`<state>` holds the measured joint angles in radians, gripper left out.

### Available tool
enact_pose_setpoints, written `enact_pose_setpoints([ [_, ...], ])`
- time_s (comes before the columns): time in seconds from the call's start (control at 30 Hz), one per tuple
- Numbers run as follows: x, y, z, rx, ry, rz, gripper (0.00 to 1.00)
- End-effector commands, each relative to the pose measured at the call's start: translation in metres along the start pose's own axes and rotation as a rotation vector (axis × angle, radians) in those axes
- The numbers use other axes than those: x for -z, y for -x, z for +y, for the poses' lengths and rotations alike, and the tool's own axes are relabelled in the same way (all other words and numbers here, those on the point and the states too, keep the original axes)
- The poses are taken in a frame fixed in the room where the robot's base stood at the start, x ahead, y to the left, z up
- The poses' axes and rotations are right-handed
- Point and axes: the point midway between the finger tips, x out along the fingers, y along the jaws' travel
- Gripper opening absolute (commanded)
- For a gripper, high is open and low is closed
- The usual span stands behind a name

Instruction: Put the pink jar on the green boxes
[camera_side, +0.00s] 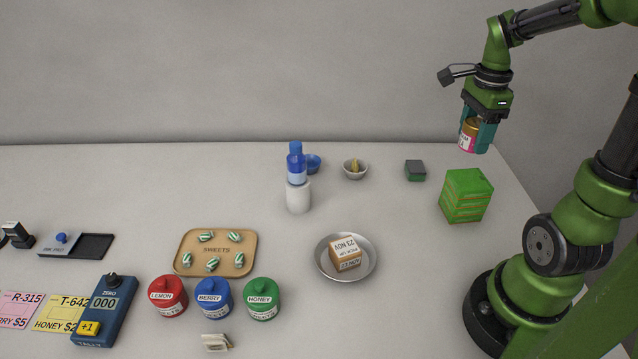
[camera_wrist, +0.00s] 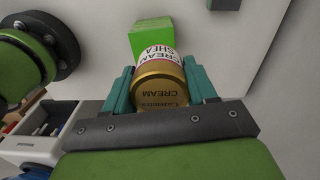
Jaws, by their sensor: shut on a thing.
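The pink jar (camera_side: 468,135) has a gold lid and a white and pink label. My gripper (camera_side: 477,138) is shut on it and holds it in the air, above and behind the green boxes. In the wrist view the jar (camera_wrist: 160,83) sits between the two teal fingers of my gripper (camera_wrist: 160,90), and its label reads CREAM SHEA. The green boxes (camera_side: 466,194) form a stack on the counter at the right. The stack's green top (camera_wrist: 151,33) shows beyond the jar in the wrist view, partly hidden by it.
A small dark and green block (camera_side: 415,170) lies left of the stack. Bowls (camera_side: 355,169), a blue-capped bottle (camera_side: 298,185) and a metal dish (camera_side: 346,257) with a box stand further left. The counter between the stack and the dish is clear.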

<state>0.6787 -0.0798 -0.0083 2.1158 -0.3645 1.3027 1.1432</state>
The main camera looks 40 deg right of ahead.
Motion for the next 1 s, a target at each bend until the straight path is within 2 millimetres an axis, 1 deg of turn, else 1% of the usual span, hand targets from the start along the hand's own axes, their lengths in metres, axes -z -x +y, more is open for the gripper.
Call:
enact_pose_setpoints([
  [0.03,0.011,0.003,0.003,0.002,-0.030,0.000,0.24],
  [0.13,0.022,0.006,0.010,0.001,-0.048,0.001,0.24],
  [0.17,0.021,0.004,0.012,-0.001,-0.034,0.001,0.24],
  [0.23,0.019,-0.005,0.015,-0.005,-0.013,0.000,0.24],
  [0.33,0.018,-0.021,0.015,-0.006,-0.006,0.000,0.24],
  [0.47,0.019,-0.035,0.015,-0.004,-0.005,0.001,0.24],
  [0.7,0.018,-0.068,0.015,-0.005,-0.005,0.000,0.24],
  [0.8,0.018,-0.074,0.014,-0.002,-0.005,0.000,0.24],
  [1.0,0.018,-0.073,0.014,0.000,-0.005,0.001,0.24],
])
